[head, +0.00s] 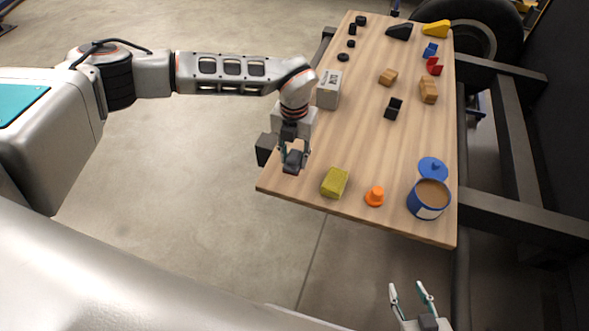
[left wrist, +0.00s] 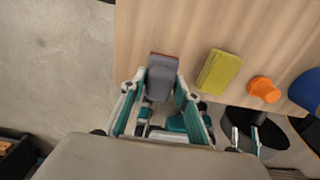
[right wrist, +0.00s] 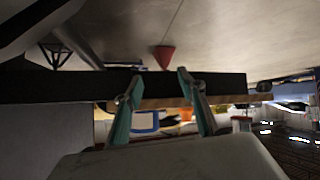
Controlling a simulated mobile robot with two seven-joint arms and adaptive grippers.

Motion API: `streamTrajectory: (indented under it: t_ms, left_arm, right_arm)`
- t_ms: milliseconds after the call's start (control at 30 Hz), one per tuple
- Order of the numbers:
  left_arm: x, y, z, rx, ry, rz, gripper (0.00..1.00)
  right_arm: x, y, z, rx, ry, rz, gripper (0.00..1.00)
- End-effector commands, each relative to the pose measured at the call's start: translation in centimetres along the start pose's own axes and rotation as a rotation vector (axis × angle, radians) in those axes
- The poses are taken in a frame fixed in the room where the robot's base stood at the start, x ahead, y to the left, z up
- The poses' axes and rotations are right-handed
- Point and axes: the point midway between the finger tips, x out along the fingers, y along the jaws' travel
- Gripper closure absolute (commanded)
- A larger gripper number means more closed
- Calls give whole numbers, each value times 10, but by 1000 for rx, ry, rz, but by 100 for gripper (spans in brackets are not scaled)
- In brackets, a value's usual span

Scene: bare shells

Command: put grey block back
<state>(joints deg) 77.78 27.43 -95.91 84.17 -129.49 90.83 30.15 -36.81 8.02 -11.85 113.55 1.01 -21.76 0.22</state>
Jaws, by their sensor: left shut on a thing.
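A grey block (head: 293,161) is at the near left corner of the wooden table, between the fingers of my left gripper (head: 293,154). In the left wrist view the grey block (left wrist: 161,82) sits between the fingertips, with a thin reddish-brown edge along its far end. My left gripper is shut on it. I cannot tell whether the block touches the table. My right gripper (head: 412,290) is open and empty, off the table's near edge; it also shows open in the right wrist view (right wrist: 154,82).
A yellow-green block (head: 334,183), an orange cone piece (head: 374,196) and a blue can (head: 428,201) stand along the near edge of the table (head: 350,140). A white-grey box (head: 328,89) is on the left edge. Brown and black blocks lie further back.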

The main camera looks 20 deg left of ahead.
Motion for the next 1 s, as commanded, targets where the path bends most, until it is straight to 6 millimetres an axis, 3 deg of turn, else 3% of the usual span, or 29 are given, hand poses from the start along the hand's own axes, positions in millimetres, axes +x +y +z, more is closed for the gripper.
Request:
streamTrajectory:
  t_ms: [267, 533, 767, 800, 833, 1000]
  left_arm:
    - [21, -1, 0, -1, 0, -1, 89]
    - [57, -1, 0, -1, 2, -1, 89]
    - [58, 0, 0, 0, -1, -1, 93]
    - [59, 0, 0, 0, 0, -1, 59]
    - [59, 0, 0, 0, 0, -1, 52]
    - [58, 0, 0, 0, 0, -1, 52]
  right_arm:
    - [2, 2, -3, -3, 7, 4, 60]
    - [4, 2, -1, -7, 9, 5, 60]
    - [4, 4, -3, -9, 13, 8, 60]
    - [4, 4, -3, -9, 13, 8, 60]
    - [4, 4, -3, -9, 13, 8, 60]
    - [5, 4, -3, -9, 12, 8, 60]
